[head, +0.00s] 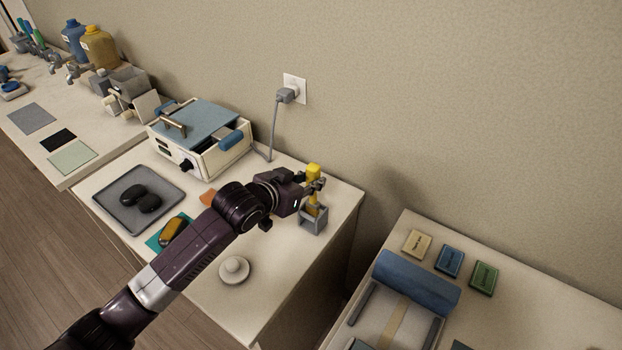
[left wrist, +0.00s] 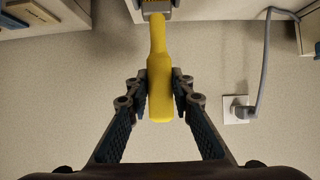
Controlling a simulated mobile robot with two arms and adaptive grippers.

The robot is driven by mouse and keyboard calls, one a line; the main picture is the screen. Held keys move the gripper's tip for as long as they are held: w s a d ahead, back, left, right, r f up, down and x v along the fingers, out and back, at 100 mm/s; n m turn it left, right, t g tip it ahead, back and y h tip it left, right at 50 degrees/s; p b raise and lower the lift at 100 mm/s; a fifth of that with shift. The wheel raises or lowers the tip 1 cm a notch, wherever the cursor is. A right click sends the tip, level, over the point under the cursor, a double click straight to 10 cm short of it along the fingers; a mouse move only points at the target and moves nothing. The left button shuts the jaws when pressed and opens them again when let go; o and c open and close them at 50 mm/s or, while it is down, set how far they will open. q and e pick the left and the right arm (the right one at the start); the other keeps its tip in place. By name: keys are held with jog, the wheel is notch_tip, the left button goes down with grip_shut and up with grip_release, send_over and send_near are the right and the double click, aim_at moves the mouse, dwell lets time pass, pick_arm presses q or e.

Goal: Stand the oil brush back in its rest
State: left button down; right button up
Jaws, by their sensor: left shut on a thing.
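The yellow oil brush (head: 313,172) is upright between the fingers of my left gripper (head: 314,187), near the table's back right corner. The gripper is shut on its thick handle. In the left wrist view the brush (left wrist: 159,60) narrows toward the grey rest (left wrist: 148,4) at the top edge. The grey rest (head: 314,222) stands on the table directly below the gripper. The brush's lower end meets the rest's opening; how deep it sits is hidden. My right gripper is not in view.
The wax warmer (head: 203,137) with a blue lid stands behind left, its cord running to a wall outlet (head: 295,88). A dark tray (head: 128,212) with black stones, an amber-topped item (head: 173,230) and a white knobbed lid (head: 234,269) share the table.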

pick_arm(q)
jog(key=shift+f+b, duration=0.55)
jog(key=shift+f, duration=0.85)
jog(key=shift+r+p, duration=0.1)
jog(key=shift+p, duration=0.25)
jog(key=shift+f+b, duration=0.55)
jog(key=shift+f, duration=0.5)
jog(key=c, duration=1.6)
grip_release()
